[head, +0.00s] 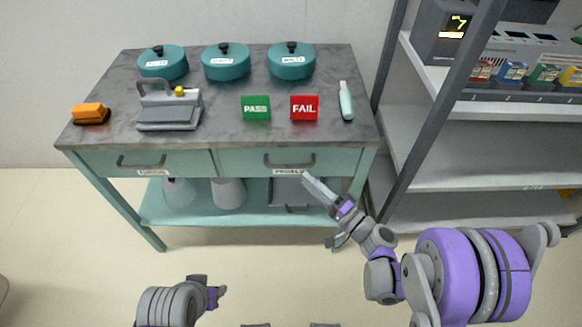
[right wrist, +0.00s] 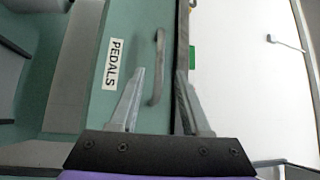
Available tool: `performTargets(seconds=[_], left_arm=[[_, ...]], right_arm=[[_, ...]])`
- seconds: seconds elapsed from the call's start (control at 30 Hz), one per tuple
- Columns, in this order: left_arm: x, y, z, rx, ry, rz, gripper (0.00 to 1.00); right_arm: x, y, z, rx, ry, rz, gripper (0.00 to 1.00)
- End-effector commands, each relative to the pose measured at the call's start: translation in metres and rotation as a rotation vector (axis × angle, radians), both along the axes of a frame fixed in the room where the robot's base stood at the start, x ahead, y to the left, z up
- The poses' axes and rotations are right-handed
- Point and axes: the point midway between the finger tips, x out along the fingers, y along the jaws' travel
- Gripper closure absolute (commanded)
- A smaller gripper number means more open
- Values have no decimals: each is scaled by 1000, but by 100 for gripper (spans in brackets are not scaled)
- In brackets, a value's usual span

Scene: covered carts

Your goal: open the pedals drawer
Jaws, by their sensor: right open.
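The pedals drawer (head: 332,160) is the right one of two drawers under the grey table top, and its front looks closed. Its label reads PEDALS in the right wrist view (right wrist: 113,64). Its grey bar handle (head: 290,161) also shows in the right wrist view (right wrist: 157,67), just beyond and between my fingertips. My right gripper (head: 322,210) is open and empty, in front of the drawer and below right of the handle in the head view. Whether a finger touches the handle cannot be told. My left gripper (head: 218,291) shows only in part at the bottom, low in front of the table.
On the table top (head: 225,135) stand several teal lidded pots, a grey device (head: 168,112), an orange block (head: 90,114), a green PASS sign (head: 256,108), a red FAIL sign (head: 304,108) and a bottle (head: 346,101). A metal shelf rack (head: 440,137) stands close on the right. Floor in front is clear.

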Motion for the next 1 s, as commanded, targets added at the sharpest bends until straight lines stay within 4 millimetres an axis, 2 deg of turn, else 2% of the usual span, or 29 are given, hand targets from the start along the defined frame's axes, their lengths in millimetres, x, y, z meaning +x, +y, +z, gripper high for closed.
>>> performTargets(seconds=[0.1, 0.33, 0.5, 0.77, 0.87, 1.0], left_arm=[[0, 0, -2, 0, 0, 0, 50], [1, 0, -4, 0, 1, 0, 50], [1, 0, -5, 0, 1, 0, 50], [1, 0, -5, 0, 1, 0, 50], [1, 0, -5, 0, 1, 0, 50], [1, 0, -5, 0, 1, 0, 50]], right_arm=[[17, 19, 3, 2, 1, 5, 53], [42, 44, 8, 1, 1, 3, 53], [49, 51, 9, -1, 1, 1, 53], [50, 51, 10, -1, 1, 1, 53], [50, 51, 10, -1, 1, 1, 67], [50, 51, 10, -1, 1, 1, 92]])
